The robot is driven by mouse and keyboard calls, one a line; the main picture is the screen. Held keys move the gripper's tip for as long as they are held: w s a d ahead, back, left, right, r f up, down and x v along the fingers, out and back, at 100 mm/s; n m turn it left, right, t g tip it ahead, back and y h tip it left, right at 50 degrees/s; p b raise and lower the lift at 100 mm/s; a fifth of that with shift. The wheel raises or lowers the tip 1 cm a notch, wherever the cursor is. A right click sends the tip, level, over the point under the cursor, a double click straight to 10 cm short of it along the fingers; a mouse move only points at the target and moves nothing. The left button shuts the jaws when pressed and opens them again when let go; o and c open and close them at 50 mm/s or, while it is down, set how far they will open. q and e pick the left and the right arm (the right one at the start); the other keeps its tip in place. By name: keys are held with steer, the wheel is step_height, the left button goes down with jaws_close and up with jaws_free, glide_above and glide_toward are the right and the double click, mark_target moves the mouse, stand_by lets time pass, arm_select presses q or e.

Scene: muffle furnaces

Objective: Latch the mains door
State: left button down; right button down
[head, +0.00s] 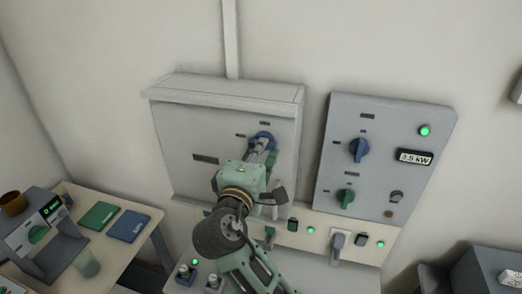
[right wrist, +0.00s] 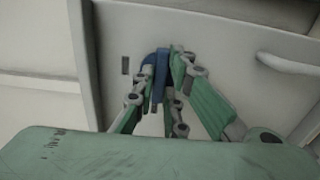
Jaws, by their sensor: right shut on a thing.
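The mains door is the pale grey front (head: 185,140) of the wall cabinet in the head view; it looks flush with its cabinet, though I cannot be sure. Its blue latch knob (head: 262,136) sits on the right part of the door. My right gripper (head: 263,150) comes from below and is shut on that knob. In the right wrist view the green fingers of my right gripper (right wrist: 163,82) stand on both sides of the blue knob (right wrist: 155,70), whose grip looks roughly upright. The fingers hide part of the knob. My left gripper is not in view.
A control panel (head: 385,120) with a blue knob (head: 359,149), a green knob (head: 346,197) and a lit display is to the right. Below runs a strip with sockets and a plug (head: 338,241). A table (head: 150,212) with folders and a small device is at left.

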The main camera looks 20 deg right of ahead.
stand_by(0.3)
steer(key=c, duration=1.8)
jaws_free()
steer(key=shift+m, duration=0.3)
